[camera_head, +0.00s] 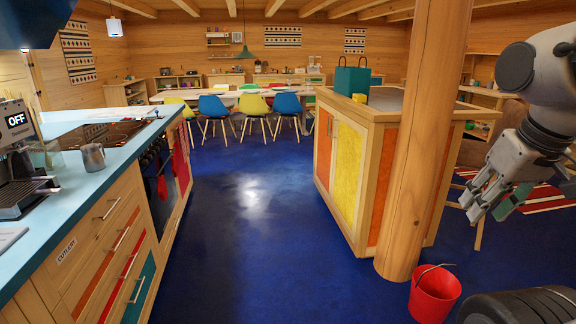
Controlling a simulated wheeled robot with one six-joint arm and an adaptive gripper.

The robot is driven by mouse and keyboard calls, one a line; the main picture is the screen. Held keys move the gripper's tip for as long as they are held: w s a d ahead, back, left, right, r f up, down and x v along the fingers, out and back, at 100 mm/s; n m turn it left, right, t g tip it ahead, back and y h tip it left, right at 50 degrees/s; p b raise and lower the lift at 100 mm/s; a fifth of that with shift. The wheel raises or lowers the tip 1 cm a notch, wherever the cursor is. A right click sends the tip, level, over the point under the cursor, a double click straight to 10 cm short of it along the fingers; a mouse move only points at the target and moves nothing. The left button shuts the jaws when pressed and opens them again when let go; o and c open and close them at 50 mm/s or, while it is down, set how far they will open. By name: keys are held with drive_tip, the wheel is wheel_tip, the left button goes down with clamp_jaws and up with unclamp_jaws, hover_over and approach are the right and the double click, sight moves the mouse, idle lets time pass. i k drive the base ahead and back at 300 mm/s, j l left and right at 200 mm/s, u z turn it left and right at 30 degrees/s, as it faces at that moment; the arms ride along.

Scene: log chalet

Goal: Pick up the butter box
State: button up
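I cannot clearly make out a butter box. A small yellow block (359,98) lies on the island top beside a teal bag (351,79); it is too small to tell what it is. My gripper (488,208) hangs at the right side of the view, fingers pointing down and spread apart, with nothing between them. It is nearer to me than the island and to the right of the wooden post.
A thick wooden post (420,150) stands at the corner of the island (345,180). A red bucket (434,294) sits on the floor by it. A blue counter (85,180) with a coffee machine (18,165) runs along the left. The blue floor between is clear.

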sight(359, 98)
drive_tip(key=i+u, duration=0.2)
drive_tip(key=i, duration=2)
drive_tip(key=i+z, duration=0.15)
drive_tip(key=i, duration=0.3)
drive_tip(key=i+j+z, duration=0.15)
drive_tip(key=i, duration=0.35)
drive_tip(key=i+j+z, duration=0.15)
drive_tip(key=i, duration=0.3)
drive_tip(key=i+j+z, duration=0.15)
drive_tip(key=i+j, duration=0.15)
drive_tip(key=i, duration=0.15)
drive_tip(key=i+j+z, duration=0.4)
drive_tip(key=i, duration=0.15)
